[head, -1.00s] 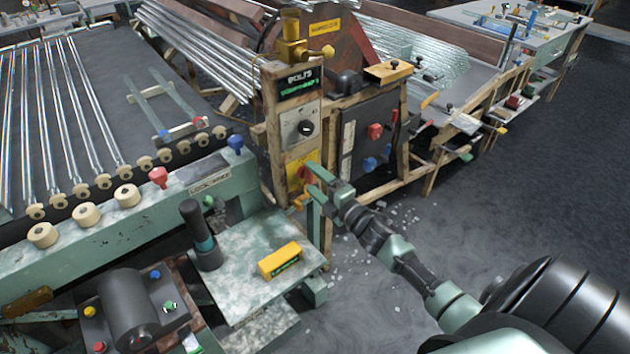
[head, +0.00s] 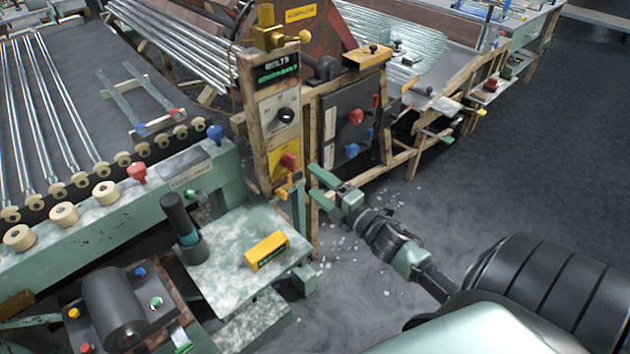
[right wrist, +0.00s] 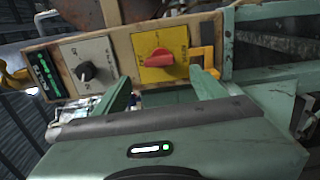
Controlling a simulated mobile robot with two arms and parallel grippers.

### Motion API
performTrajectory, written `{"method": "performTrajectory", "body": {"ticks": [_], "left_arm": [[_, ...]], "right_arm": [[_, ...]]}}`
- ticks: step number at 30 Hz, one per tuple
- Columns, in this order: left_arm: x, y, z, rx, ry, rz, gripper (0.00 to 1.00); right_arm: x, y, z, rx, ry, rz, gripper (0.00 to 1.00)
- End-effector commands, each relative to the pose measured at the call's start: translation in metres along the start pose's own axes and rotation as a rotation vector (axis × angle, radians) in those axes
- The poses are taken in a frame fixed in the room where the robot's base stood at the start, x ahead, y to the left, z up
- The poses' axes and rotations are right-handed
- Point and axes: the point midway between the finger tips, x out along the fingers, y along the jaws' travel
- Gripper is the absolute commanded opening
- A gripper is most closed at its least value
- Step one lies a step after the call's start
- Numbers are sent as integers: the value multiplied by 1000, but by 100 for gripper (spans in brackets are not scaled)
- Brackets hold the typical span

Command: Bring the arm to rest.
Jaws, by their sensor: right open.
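My right gripper (head: 320,188) is open and empty in the head view, its green fingers pointing left at the lower part of a wooden control post (head: 265,130). A gap shows between the fingers and the post. The post carries a red knob (head: 289,162) on a yellow plate, and a black dial (head: 285,116) above it. In the right wrist view my two fingers (right wrist: 157,95) are spread, with the red knob (right wrist: 160,59) beyond them and nothing between them. My left gripper is not in view.
A green table (head: 225,225) with a yellow box (head: 266,250) and a dark cylinder stands left of my right arm. A rack of glass tubes (head: 50,110) is at far left. Black cabinet (head: 365,118) stands behind the gripper. Open floor (head: 520,180) lies right, with glass bits near the post.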

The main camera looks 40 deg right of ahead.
Motion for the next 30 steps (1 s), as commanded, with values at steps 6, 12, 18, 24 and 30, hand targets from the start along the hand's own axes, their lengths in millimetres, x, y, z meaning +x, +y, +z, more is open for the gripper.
{"method": "performTrajectory", "body": {"ticks": [6,12,18,24,30], "left_arm": [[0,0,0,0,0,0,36],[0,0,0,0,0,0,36],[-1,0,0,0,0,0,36],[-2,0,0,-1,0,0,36],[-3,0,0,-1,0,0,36]], "right_arm": [[0,0,0,0,0,0,71],[0,-5,0,11,-5,-9,71],[-16,-88,5,196,-85,-159,71],[-71,-229,-10,513,-254,-423,71],[-157,-349,-51,783,-454,-679,71]]}}
